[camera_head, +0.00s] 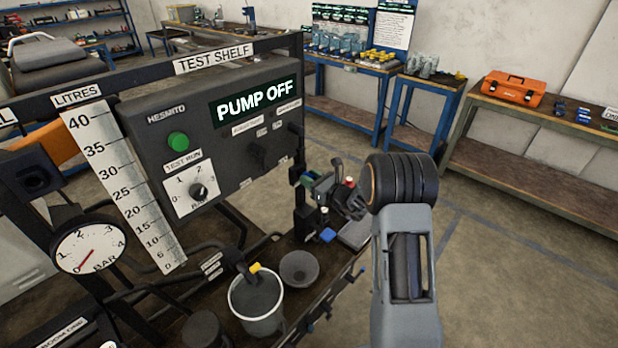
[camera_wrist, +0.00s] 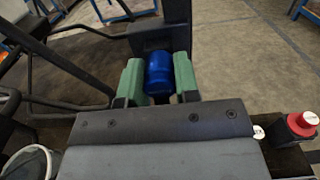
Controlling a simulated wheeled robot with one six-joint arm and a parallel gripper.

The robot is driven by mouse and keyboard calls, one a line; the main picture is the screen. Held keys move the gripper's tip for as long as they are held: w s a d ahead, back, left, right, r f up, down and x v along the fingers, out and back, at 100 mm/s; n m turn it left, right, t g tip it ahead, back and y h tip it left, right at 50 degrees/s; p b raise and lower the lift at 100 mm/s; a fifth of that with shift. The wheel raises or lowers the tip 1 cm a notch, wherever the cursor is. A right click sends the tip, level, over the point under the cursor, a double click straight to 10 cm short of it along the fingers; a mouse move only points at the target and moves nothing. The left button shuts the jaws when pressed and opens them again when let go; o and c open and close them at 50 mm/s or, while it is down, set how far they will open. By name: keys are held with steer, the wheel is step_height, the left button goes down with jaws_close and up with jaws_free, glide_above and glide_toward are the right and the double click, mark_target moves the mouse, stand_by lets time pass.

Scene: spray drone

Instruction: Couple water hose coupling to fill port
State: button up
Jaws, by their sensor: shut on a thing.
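The blue cylindrical coupling (camera_wrist: 159,74) sits between the two green fingers of my gripper (camera_wrist: 159,82) in the wrist view. The gripper is shut on it, and the coupling stands against or just in front of a dark upright block (camera_wrist: 150,38). In the camera_head view my gripper (camera_head: 311,179) is at the right end of the test shelf, beside a dark upright fitting (camera_head: 305,215). The coupling is not clear there. I cannot make out the fill port or tell whether the coupling touches it.
A red-capped dark fitting (camera_wrist: 301,126) stands close at the right in the wrist view. The control panel (camera_head: 225,135) reads PUMP OFF. Open floor (camera_head: 500,290) lies to the right.

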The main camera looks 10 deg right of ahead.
jaws_close()
steer(key=shift+v, duration=2.95)
